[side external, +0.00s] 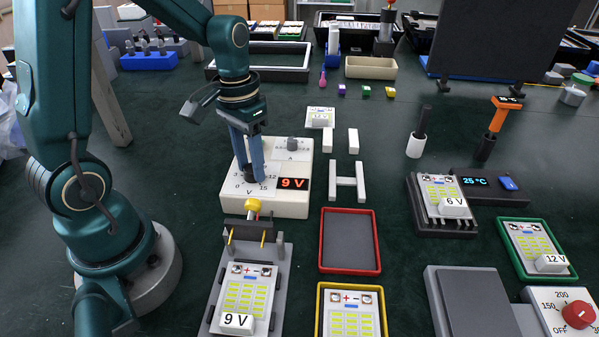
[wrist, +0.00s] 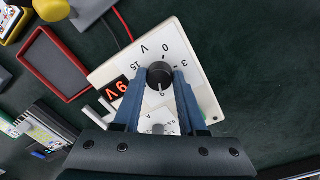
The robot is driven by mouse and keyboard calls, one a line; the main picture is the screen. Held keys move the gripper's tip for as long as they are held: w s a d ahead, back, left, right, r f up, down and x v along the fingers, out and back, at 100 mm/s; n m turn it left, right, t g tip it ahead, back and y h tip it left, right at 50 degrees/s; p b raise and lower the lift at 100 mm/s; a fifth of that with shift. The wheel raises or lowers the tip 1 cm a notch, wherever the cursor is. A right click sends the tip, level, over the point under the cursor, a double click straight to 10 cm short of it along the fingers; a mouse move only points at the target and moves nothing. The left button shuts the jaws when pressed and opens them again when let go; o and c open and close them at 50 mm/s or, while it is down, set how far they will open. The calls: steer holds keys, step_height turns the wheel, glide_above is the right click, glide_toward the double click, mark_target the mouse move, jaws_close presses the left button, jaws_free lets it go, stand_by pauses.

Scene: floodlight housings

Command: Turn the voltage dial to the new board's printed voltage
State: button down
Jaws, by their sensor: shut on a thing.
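My gripper (side external: 253,174) points down over the white power supply (side external: 285,206). Its two blue fingers are shut on the black voltage dial (wrist: 160,75), one on each side of it, as the wrist view shows (wrist: 160,82). The dial's scale runs from 0 to 15 V, partly hidden by the fingers. A pale mark on the dial faces the lower side in the wrist view. The red display (side external: 293,183) reads 9 V. A board (side external: 245,297) with a 9 V label lies in the grey clamp fixture in front of the supply.
A second dial marked A (side external: 292,144) sits on the supply's far side. An empty red tray (side external: 349,241) lies to the right. Other boards carry labels: 6 V (side external: 441,190) on a black stand, 12 V (side external: 535,240) in a green tray. A yellow ball-topped lever (side external: 252,207) stands close in front.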

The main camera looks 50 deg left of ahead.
mark_target(251, 167)
steer(key=shift+m, duration=0.4)
steer(key=shift+c, duration=2.3)
jaws_free()
steer(key=shift+a+r, duration=0.15)
steer(key=shift+r, duration=2.45)
steer(key=shift+r, duration=0.15)
steer(key=s+d+r+t, duration=0.4)
steer(key=s+d+t, duration=0.1)
steer(key=s, duration=0.3)
steer(key=shift+d+r+m+t+y, duration=0.3)
steer(key=shift+d+m, duration=0.1)
steer(key=shift+d, duration=0.3)
